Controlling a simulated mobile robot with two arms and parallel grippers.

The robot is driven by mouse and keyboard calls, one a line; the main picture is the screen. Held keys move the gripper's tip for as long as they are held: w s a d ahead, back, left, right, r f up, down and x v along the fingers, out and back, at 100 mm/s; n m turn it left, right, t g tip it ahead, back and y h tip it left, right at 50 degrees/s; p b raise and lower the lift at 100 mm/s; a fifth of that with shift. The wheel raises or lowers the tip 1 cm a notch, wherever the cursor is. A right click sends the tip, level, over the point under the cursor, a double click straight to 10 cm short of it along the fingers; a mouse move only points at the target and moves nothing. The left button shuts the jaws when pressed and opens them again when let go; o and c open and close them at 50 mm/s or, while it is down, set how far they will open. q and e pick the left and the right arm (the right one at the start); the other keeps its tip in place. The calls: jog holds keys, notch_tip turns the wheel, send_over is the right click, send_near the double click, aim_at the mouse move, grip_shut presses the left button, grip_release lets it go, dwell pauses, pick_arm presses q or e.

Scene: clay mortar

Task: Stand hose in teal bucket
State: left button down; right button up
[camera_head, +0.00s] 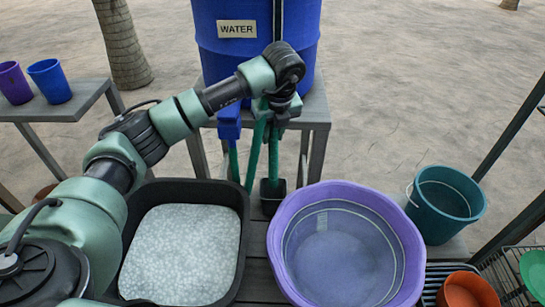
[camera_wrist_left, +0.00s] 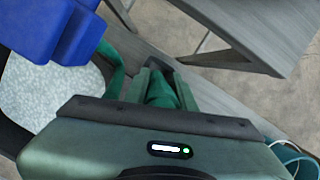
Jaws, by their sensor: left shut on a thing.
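The green hose (camera_head: 254,158) hangs below the blue water barrel in the head view, in front of the grey stand. My left gripper (camera_head: 276,118) is shut on the hose near the blue tap (camera_head: 229,122). In the left wrist view the hose (camera_wrist_left: 161,92) shows between the fingers of the gripper (camera_wrist_left: 160,82). The hose's lower end is hard to make out near a small dark holder (camera_head: 271,192). The teal bucket (camera_head: 444,207) stands upright at the right, apart from the hose, with its white handle at its left side. My right gripper is not in view.
A black tub (camera_head: 240,285) of whitish, bubbly contents and a purple basin (camera_head: 273,240) with a mesh sieve stand on the front bench. Orange pot (camera_head: 467,290) and wire rack lie at right. Purple and blue cups (camera_head: 49,82) stand on a left side table.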

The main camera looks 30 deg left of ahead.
pick_arm(q)
notch_tip(320, 180, up, 8)
jog(key=shift+f+b, duration=0.1)
jog(key=shift+b, duration=0.55)
notch_tip(320, 180, up, 11)
jog(key=p, duration=0.7)
jog(key=shift+f+p, duration=0.15)
jog(key=shift+p, duration=0.15)
